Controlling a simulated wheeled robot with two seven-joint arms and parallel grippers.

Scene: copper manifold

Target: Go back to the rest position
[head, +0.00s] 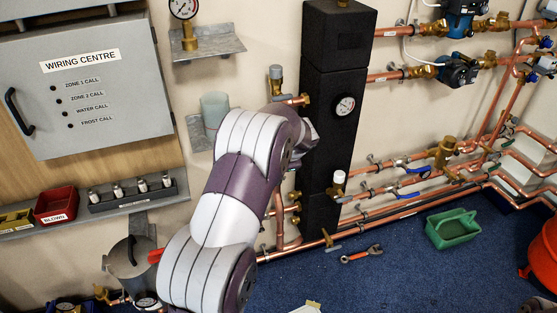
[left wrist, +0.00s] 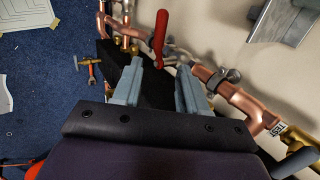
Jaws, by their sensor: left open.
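My left arm (head: 235,190) rises from the bottom of the head view, in front of the wall and the black column. Its gripper is hidden behind the arm there. In the left wrist view my left gripper (left wrist: 160,66) has its two grey fingers apart, with nothing seen between them. A red lever handle (left wrist: 160,35) and copper pipes (left wrist: 243,100) lie beyond the fingertips. I cannot tell how far off they are. My right gripper is in neither view.
The black column (head: 327,130) with a gauge stands beside my arm. Copper pipes (head: 400,190) with valves run right. The grey wiring centre box (head: 85,85) and a red bin (head: 56,204) are left. A green tray (head: 453,230) and a wrench (head: 361,254) lie on blue carpet.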

